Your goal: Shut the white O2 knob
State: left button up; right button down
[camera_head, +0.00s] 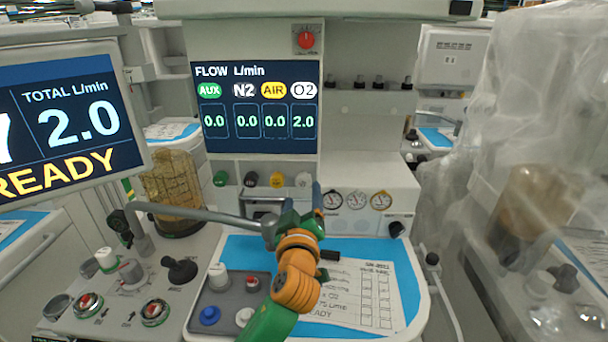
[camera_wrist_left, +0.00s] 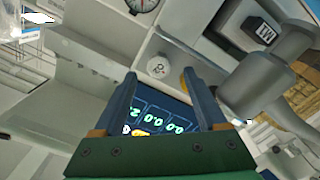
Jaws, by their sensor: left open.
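The white O2 knob (camera_head: 303,180) is the rightmost of the row of knobs under the flow display (camera_head: 255,107), which reads 2.0 under O2 and 0.0 in the other columns. My left gripper (camera_head: 302,198) is just below and in front of this knob. In the left wrist view the white knob (camera_wrist_left: 160,66) shows ahead, between the fingertips of my open left gripper (camera_wrist_left: 160,75). I cannot tell whether a finger touches it. The yellow knob (camera_head: 277,180) is beside it; in the left wrist view it is partly hidden by a finger. My right gripper is not in view.
A grey machine arm (camera_head: 190,212) reaches across from the left, close to my left gripper. Black (camera_head: 250,179) and green (camera_head: 220,178) knobs are further left. Gauges (camera_head: 356,200) are at right. A paper (camera_head: 360,293) lies on the blue mat (camera_head: 408,285) below.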

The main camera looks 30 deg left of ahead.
aim_at(303, 184)
pick_arm(q)
jog(key=shift+w+a+r, duration=0.25)
jog(key=shift+w, duration=0.15)
jog(key=p+x, duration=0.1)
jog(key=x, duration=0.3)
jog(key=shift+w+a, duration=0.15)
jog(key=shift+w, duration=0.1)
jog(key=shift+w+a+f, duration=0.1)
jog(key=shift+w+a, duration=0.1)
jog(key=shift+w, duration=0.1)
jog(key=shift+s, duration=0.1)
grip_shut()
